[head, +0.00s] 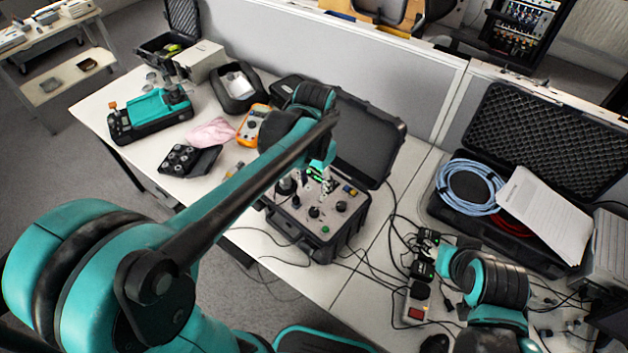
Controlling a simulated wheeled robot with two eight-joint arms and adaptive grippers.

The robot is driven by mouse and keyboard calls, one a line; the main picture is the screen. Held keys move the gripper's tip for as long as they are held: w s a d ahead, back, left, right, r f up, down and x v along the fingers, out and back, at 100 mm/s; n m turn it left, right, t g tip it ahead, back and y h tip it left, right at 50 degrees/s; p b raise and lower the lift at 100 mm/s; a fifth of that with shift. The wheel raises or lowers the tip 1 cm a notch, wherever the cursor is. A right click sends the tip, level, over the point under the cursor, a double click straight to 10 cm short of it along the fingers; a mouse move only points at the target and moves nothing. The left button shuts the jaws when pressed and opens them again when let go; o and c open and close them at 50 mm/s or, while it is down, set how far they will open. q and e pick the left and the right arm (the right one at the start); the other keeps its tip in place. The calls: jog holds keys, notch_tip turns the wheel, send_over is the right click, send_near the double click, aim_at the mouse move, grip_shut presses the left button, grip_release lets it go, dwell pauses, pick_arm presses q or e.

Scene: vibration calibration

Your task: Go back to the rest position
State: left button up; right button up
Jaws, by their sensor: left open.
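My left arm crosses the head view from the left. Its gripper (324,182) is over the control panel of an open black instrument case (322,222), close to the knobs and connectors. The gripper is open; its fingertips are small and partly covered by the wrist, and I cannot tell whether they touch the panel. My right arm comes in at the lower right. Its gripper (427,256) is at the table beside a power strip (417,303), and its fingers are hard to make out among dark parts and cables.
An orange multimeter (252,126), a pink cloth (212,132) and a black block with knobs (189,160) lie left of the case. A teal device (152,110) stands farther left. A case with blue cable (468,190) and papers (545,214) is at right. Loose cables cross the table's front.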

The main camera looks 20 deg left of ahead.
pick_arm(q)
jog(key=shift+r, duration=0.5)
jog(key=s+a+f+n+t+b, duration=0.1)
jog(key=s+a+n+t, duration=0.3)
jog(key=s+t, duration=0.3)
jog(key=s, duration=0.3)
jog(key=shift+s+a+f, duration=0.15)
jog(key=shift+a, duration=0.1)
dwell(1.8)
